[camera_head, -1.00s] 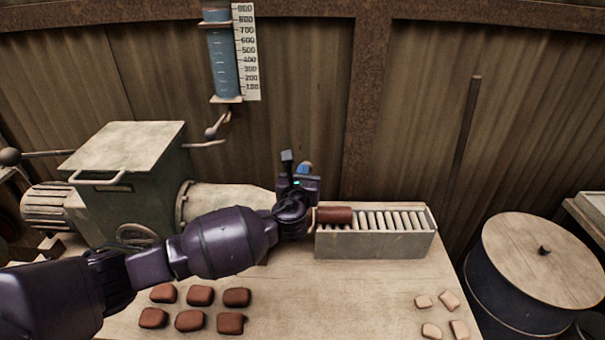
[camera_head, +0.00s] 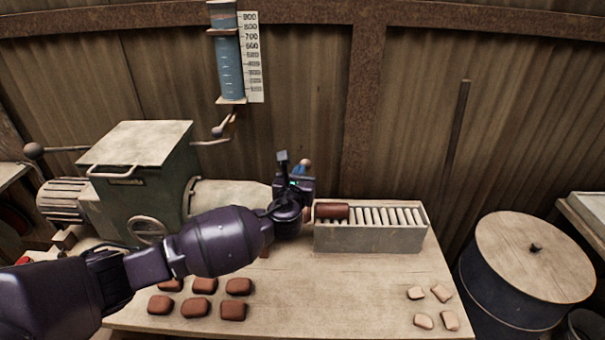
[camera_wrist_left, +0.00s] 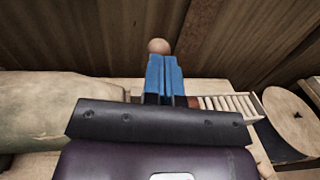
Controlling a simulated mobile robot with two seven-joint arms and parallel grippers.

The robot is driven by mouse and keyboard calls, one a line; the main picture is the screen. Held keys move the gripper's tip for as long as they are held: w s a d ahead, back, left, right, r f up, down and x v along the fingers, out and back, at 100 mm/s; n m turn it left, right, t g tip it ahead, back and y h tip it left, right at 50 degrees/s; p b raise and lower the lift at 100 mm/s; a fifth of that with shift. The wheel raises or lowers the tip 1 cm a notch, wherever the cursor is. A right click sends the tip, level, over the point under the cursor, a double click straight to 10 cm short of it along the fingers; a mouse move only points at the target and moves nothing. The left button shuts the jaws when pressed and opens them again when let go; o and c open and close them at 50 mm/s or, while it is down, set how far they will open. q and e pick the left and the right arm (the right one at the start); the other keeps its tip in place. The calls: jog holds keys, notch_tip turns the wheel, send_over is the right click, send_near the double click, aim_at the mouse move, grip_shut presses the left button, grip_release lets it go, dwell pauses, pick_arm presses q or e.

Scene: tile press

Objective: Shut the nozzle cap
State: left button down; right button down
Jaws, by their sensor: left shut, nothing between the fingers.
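The nozzle cap itself is hidden behind my left gripper, at the right end of the machine's pale barrel (camera_head: 232,194). A round tan knob (camera_head: 306,162) shows just beyond the blue fingers; it also shows in the left wrist view (camera_wrist_left: 159,46). I cannot tell whether it belongs to the cap. My left gripper (camera_head: 300,169) is shut and empty, its blue fingers together in the left wrist view (camera_wrist_left: 164,76). Their tips are near the knob; I cannot tell whether they touch it. My right gripper is not in view.
A brown clay roll (camera_head: 332,210) lies at the left end of the roller tray (camera_head: 370,239), close to my gripper. Several brown blocks (camera_head: 203,285) and several pale pieces (camera_head: 423,321) lie on the table (camera_head: 330,300). A drum (camera_head: 530,260) stands at the right.

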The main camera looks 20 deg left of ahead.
pick_arm(q)
jog(key=s+d+r, duration=0.1)
jog(key=s+r, duration=0.2)
jog(key=s, duration=0.6)
jog(key=shift+s+r, duration=0.2)
jog(key=shift+s, duration=0.05)
jog(key=s+d+f+n+g+h, duration=0.15)
jog(key=d+n+h, duration=0.4)
jog(key=n, duration=0.85)
jog(key=s+a+f+n+g+y, duration=0.1)
jog(key=s+a+f+n+g, duration=0.1)
jog(key=s+a+f+n, duration=0.4)
jog(key=s+a+f+n+g+y, duration=0.2)
jog(key=s+a+f+n, duration=0.5)
jog(key=s+f+n, duration=0.6)
jog(key=s+f, duration=0.4)
jog(key=s, duration=0.2)
jog(key=shift+s+f+n+b, duration=0.2)
jog(key=shift+f+n+b, duration=0.1)
jog(key=shift+f+b, duration=0.1)
jog(key=shift+g+y, duration=0.25)
